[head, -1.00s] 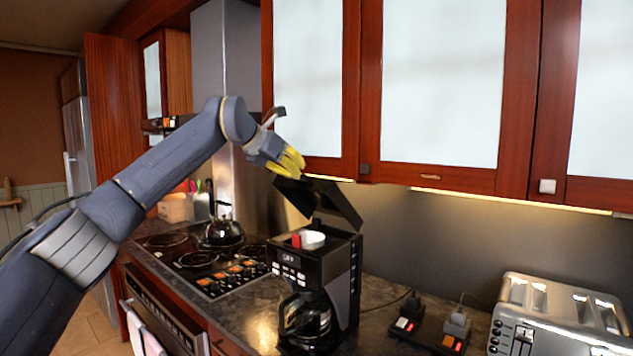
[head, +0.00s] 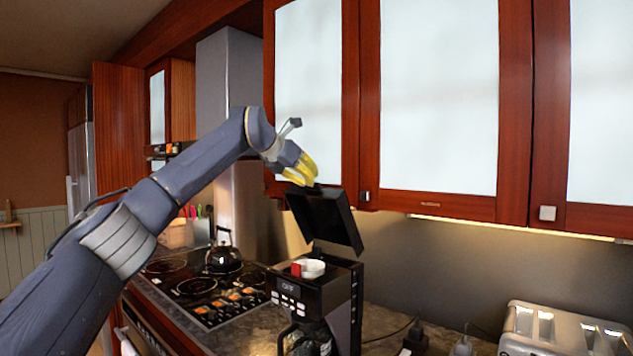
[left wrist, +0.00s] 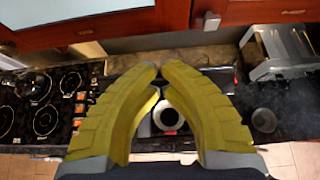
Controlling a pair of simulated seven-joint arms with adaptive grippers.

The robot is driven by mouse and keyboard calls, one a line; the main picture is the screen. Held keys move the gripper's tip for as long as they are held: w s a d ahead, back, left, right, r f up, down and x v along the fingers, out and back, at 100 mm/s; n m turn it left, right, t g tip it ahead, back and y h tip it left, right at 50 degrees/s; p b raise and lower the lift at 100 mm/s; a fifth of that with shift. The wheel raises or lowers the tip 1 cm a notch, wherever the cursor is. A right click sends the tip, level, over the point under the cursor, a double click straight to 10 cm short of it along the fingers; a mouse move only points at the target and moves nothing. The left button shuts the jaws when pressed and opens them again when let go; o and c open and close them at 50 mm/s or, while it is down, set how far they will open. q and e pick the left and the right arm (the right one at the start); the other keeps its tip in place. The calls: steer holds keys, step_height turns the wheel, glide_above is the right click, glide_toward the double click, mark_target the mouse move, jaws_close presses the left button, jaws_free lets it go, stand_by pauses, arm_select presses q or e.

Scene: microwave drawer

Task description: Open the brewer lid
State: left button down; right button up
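The black coffee brewer (head: 338,290) stands on the counter, with its lid (head: 325,217) raised and tilted up, underside facing the front. A white ring-shaped basket with a red part (head: 309,268) shows in the open top; it also shows between my fingers in the left wrist view (left wrist: 168,116). My left gripper (head: 308,178), with yellow fingers, is at the lid's upper edge; whether it touches is hard to tell. In the left wrist view its fingertips (left wrist: 161,68) come nearly together, with nothing seen held between them. My right gripper is out of view.
Wall cabinets (head: 440,95) hang above and behind the brewer. A stovetop (head: 195,285) with a kettle (head: 222,255) lies to the left. A silver toaster (head: 560,325) stands to the right. Plugs and cords (head: 415,335) lie between brewer and toaster.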

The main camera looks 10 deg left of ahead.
arm_select(q)
steer(key=shift+w+d+f, duration=0.15)
steer(key=shift+f, duration=0.15)
stand_by(0.5)
